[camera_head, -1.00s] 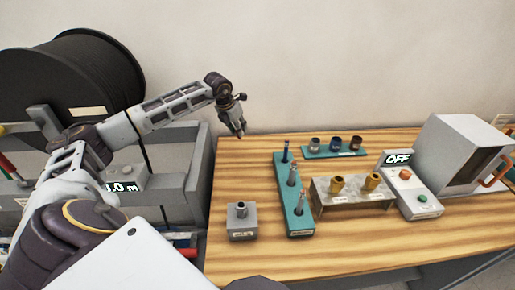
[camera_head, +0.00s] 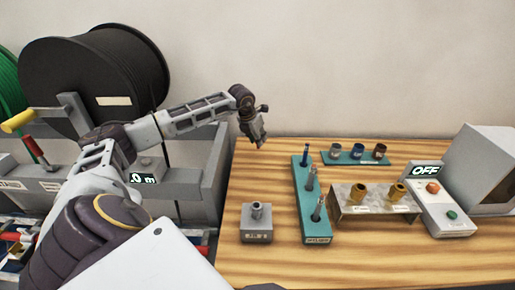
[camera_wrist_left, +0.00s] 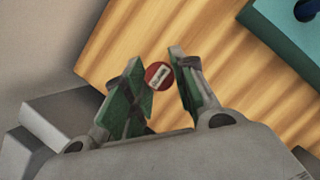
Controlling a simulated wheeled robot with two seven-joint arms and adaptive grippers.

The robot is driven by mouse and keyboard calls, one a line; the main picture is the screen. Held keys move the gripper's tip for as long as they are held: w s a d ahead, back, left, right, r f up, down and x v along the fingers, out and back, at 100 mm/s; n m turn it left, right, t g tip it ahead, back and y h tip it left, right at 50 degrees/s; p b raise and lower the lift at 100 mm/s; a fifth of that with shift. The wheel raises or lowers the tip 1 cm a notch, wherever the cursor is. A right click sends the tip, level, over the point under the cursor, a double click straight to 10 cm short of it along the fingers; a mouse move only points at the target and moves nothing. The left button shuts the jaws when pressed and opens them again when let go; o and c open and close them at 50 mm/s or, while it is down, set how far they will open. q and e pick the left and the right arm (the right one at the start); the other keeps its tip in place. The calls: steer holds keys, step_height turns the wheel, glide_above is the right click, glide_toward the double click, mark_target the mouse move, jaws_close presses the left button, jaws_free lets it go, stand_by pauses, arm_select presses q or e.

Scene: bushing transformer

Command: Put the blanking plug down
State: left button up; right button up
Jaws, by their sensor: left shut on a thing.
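The blanking plug (camera_wrist_left: 158,75) is a round red disc with a white label, seen between the fingertips of my left gripper (camera_wrist_left: 160,80) in the left wrist view. The gripper is shut on it, over the wooden table. In the head view, my left gripper (camera_head: 260,140) points down near the table's back left corner, with a small reddish tip below it. Whether the plug touches the table I cannot tell. My right gripper is not in view.
The table (camera_head: 270,170) is bare around the gripper. A grey block (camera_head: 256,235) with a socket stands in front. A teal rack (camera_head: 302,200), a metal stand (camera_head: 375,208), a teal tray (camera_head: 358,159) and an OFF control box (camera_head: 440,215) stand to the right. A cable drum (camera_head: 95,75) is at left.

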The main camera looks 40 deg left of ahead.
arm_select(q)
steer(key=shift+f+b, duration=0.3)
steer(key=shift+f, duration=0.25)
step_height(320, 180, down, 3)
steer(key=shift+r+b, duration=0.2)
steer(key=shift+b, duration=0.45)
steer(key=shift+f+b, duration=0.3)
steer(key=shift+f, duration=0.45)
steer(key=o, duration=0.7)
steer(key=shift+o, duration=0.2)
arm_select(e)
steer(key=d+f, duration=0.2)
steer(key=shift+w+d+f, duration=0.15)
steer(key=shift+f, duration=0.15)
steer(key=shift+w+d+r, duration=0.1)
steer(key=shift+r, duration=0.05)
